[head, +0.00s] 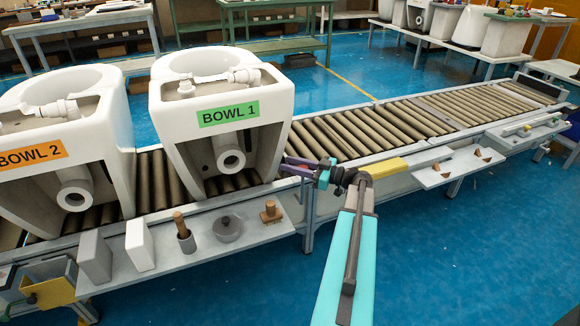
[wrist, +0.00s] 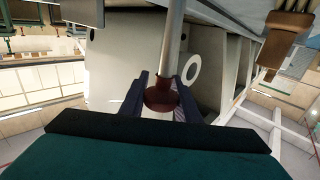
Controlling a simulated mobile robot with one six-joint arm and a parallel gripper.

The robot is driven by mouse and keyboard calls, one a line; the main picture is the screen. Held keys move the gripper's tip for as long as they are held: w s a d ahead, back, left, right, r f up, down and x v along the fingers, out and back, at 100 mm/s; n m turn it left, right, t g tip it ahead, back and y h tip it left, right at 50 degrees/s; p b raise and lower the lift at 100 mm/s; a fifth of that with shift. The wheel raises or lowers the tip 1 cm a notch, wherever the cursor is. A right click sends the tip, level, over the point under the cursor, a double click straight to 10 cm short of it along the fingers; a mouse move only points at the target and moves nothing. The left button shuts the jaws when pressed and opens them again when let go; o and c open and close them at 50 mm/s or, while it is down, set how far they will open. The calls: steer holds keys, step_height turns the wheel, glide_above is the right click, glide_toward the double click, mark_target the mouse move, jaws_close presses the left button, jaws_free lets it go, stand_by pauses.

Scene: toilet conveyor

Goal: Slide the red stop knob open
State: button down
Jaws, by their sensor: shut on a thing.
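The red stop knob (wrist: 162,97) is dark red and sits at the end of a pale metal rod (wrist: 172,45) in the wrist view. My gripper (wrist: 160,92) has its two dark fingers on either side of the knob, shut on it. In the head view my gripper (head: 287,166) is at the near edge of the roller conveyor (head: 345,135), just right of the bowl marked BOWL 1 (head: 275,105). I cannot make out the knob in the head view.
The bowl marked BOWL 2 (head: 110,125) stands left on the rollers. A side shelf (head: 185,262) below holds white blocks (head: 139,245), wooden-handled tools (head: 184,235) and a round grey piece (head: 227,229). The rollers right of my gripper are bare. Blue floor is open at lower right.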

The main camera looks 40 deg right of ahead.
step_height(320, 180, down, 6)
steer(key=b, duration=0.5)
steer(key=shift+d+r, duration=0.15)
steer(key=shift+r, duration=0.1)
steer(key=c, duration=1.3)
jaws_free()
steer(key=shift+c, duration=0.2)
steer(key=shift+s, duration=0.2)
steer(key=p+v, duration=0.2)
steer(key=v, duration=1.1)
steer(key=shift+s, duration=0.25)
steer(key=shift+s, duration=0.1)
